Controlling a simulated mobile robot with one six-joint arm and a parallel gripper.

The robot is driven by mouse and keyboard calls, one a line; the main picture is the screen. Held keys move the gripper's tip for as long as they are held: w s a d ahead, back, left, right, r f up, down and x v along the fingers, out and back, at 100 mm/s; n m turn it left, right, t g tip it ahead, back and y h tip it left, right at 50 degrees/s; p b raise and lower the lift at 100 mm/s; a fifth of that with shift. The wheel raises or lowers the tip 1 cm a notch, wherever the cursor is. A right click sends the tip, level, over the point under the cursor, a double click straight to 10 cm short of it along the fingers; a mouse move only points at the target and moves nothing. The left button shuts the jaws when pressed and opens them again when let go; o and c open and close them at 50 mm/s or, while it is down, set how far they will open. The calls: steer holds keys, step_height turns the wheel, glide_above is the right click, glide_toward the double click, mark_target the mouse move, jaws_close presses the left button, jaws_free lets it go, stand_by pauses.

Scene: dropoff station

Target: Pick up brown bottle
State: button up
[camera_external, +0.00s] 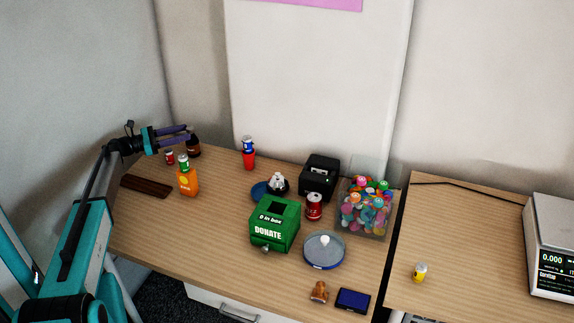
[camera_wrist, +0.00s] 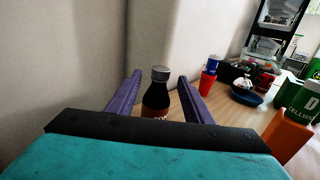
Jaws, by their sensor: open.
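The brown bottle (camera_external: 194,146) stands upright near the back left corner of the wooden table, partly hidden by my gripper in the external view. In the wrist view the dark brown bottle (camera_wrist: 156,95) has a grey cap and shows between the two purple fingers. My gripper (camera_external: 188,134) is open and level, its fingertips at or near the bottle. In the wrist view my gripper (camera_wrist: 160,78) has one finger on each side of the bottle, with a gap on both sides. The bottle's lower part is hidden by my wrist.
An orange container (camera_external: 188,182) with a green can on top and a small red can (camera_external: 170,157) stand close by. A red cup (camera_external: 248,160) with a blue can is further right. A green donation box (camera_external: 274,224) stands mid-table. A wall rises behind the bottle.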

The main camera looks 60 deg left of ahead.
steer(key=shift+w, duration=0.9)
steer(key=w, duration=0.6)
steer(key=shift+d+p, duration=0.15)
steer(key=shift+p, duration=0.2)
jaws_close()
